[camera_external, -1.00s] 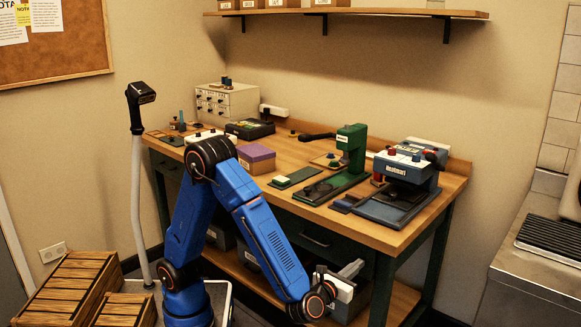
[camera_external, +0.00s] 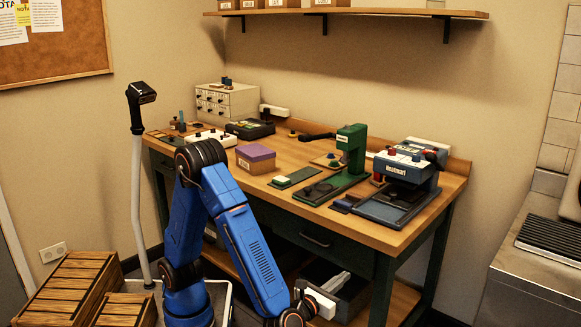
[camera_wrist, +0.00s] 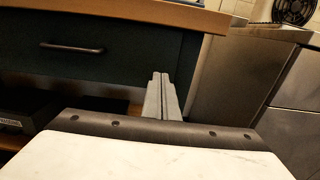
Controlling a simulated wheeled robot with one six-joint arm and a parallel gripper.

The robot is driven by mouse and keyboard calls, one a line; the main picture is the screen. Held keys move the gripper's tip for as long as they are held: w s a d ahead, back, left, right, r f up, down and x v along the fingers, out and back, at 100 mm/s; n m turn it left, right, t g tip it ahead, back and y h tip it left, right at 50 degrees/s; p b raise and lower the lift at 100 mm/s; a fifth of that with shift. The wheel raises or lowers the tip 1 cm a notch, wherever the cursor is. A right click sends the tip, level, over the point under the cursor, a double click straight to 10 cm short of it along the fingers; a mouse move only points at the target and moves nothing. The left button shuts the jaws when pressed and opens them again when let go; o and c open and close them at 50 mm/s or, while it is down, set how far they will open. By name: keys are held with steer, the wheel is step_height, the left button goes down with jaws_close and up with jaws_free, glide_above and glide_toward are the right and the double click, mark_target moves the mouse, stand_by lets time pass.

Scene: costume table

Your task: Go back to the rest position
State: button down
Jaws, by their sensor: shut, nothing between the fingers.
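My gripper (camera_external: 335,284) is low in front of the workbench, below the tabletop and near the lower shelf in the external view. In the wrist view my gripper (camera_wrist: 161,82) shows two grey fingers lying together, shut with nothing between them. They point toward the bench's front leg and the gap right of it. My blue arm is folded, with its elbow high at the left and its forearm sloping down to the right.
The workbench (camera_external: 330,217) holds a green press (camera_external: 351,150), a blue heat press (camera_external: 405,175) and a purple-lidded box (camera_external: 255,158). A drawer handle (camera_wrist: 71,47) faces me. Wooden crates (camera_external: 75,285) and a scanner stand (camera_external: 137,190) are at the left. A counter (camera_external: 530,260) is at the right.

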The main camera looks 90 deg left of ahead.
steer(key=shift+v, duration=2.8)
steer(key=s+a+n+g+h, duration=0.2)
steer(key=s+a+n+g, duration=0.35)
steer(key=a, duration=0.85)
steer(key=s+a+n+g+h, duration=0.2)
steer(key=s+a+n+g, duration=0.4)
steer(key=a, duration=0.7)
steer(key=s+a+n+t+h, duration=0.1)
steer(key=s+n+h, duration=0.3)
steer(key=s+n, duration=0.3)
steer(key=s+a+n+t+h, duration=0.2)
steer(key=s+n+h, duration=0.2)
steer(key=s+n, duration=0.4)
steer(key=s, duration=0.4)
steer(key=shift+a+h, duration=0.35)
steer(key=shift+h, duration=0.05)
